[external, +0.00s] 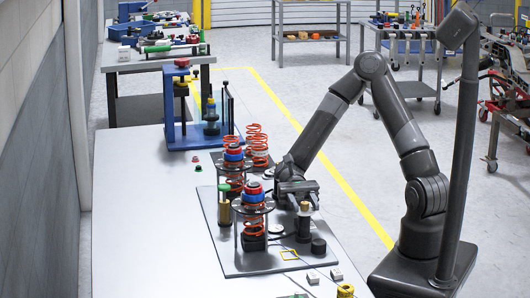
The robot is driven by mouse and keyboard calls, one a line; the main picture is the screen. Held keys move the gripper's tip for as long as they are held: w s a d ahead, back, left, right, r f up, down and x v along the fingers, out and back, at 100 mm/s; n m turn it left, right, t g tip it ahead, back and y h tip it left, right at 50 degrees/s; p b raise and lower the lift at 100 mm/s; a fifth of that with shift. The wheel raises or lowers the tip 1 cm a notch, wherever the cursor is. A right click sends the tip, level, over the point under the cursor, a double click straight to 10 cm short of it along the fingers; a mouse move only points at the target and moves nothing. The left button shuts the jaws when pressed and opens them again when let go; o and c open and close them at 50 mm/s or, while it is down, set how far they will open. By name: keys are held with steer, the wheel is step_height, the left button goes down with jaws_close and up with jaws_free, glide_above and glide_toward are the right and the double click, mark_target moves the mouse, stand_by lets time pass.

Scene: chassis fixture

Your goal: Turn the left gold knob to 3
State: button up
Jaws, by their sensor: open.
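A second gold piece (304,207) tops a dark post at the right side of the plate. My gripper (303,200) is open and points down just above or around this right-hand gold piece; I cannot tell whether it touches. It is well to the right of the left gold cylinder. Number marks on either gold piece are too small to read.
Orange spring assemblies with blue and red tops (254,194) stand between the left gold cylinder and my gripper. A black round part (318,246) and thin cables lie on the right. A blue press (188,130) stands behind. The left of the white table (140,240) is clear.

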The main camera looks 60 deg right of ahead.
mark_target(305, 202)
steer(key=shift+r, duration=0.45)
steer(key=r, duration=0.3)
steer(key=shift+d+r, duration=0.2)
steer(key=shift+r, duration=0.05)
steer(key=d+r, duration=0.6)
steer(key=d, duration=0.5)
steer(key=shift+w+d+r, duration=0.15)
steer(key=shift+w+r, duration=0.15)
steer(key=shift+w, duration=0.1)
steer(key=s+d+f+n+t+h, duration=0.1)
steer(key=s+f+n+t+h, duration=0.25)
steer(key=f+t+h, duration=0.35)
steer(key=s+d+r+n+t+h, duration=0.1)
steer(key=d+r+n+t+h, duration=0.5)
steer(key=d+r+t, duration=0.2)
steer(key=d+t, duration=0.2)
steer(key=shift+s+d+t, duration=0.3)
